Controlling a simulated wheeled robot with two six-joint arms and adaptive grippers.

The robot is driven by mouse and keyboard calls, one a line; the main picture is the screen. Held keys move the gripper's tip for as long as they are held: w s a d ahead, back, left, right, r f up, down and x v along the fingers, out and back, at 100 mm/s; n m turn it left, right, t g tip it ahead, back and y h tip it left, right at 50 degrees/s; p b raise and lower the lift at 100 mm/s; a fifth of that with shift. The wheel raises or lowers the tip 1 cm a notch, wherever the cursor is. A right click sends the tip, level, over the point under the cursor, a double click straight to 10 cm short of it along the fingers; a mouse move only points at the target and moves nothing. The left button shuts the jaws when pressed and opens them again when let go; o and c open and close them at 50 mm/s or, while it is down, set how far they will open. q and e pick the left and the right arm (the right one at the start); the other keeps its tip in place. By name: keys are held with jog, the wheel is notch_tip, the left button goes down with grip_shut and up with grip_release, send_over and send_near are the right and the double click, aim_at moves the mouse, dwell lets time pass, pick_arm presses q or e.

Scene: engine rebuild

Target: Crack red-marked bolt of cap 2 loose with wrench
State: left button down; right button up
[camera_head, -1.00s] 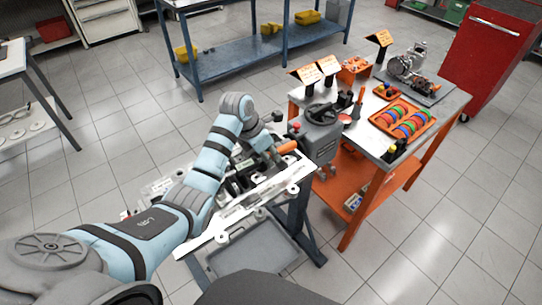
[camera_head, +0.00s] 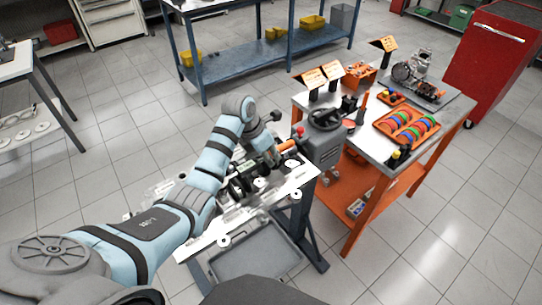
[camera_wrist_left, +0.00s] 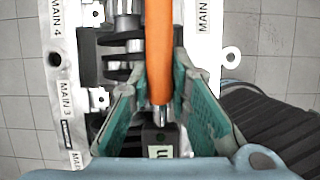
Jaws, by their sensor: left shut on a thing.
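My left gripper (camera_wrist_left: 160,85) is shut on the wrench (camera_wrist_left: 159,45), whose orange handle also shows in the head view (camera_head: 286,146). The handle runs away from the gripper, and its metal shank shows between the teal fingers. My left gripper (camera_head: 268,146) is over the opened engine block (camera_head: 300,172). A dark bearing cap (camera_wrist_left: 157,142) with a pale label lies below the fingers. The block's rail carries the labels MAIN 4 (camera_wrist_left: 56,35) and MAIN 3 (camera_wrist_left: 68,122). The red-marked bolt and the wrench's working end cannot be made out. My right gripper is out of view.
A grey engine-stand head (camera_head: 325,148) with a dark wheel stands right of the block. Beyond is an orange-framed bench (camera_head: 378,152) with an orange parts tray (camera_head: 383,127). A grey drip tray (camera_head: 252,255) sits below the block.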

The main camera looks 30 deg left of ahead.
pick_arm(q)
jog(key=shift+w+a, duration=0.15)
jog(key=shift+a, duration=0.15)
jog(key=shift+w+a+n, duration=0.25)
jog(key=shift+a+n, duration=0.35)
jog(key=shift+a, duration=0.1)
dwell(0.4)
jog(key=shift+w+a+n+y, duration=0.25)
jog(key=shift+a+n+y, duration=0.15)
jog(key=shift+a+n, duration=0.25)
jog(key=shift+a, duration=0.2)
jog(key=shift+w+a+n+t, duration=0.15)
jog(key=shift+a+n+t, duration=0.15)
jog(key=shift+a+n, duration=0.2)
jog(key=shift+d, duration=0.15)
dwell(0.4)
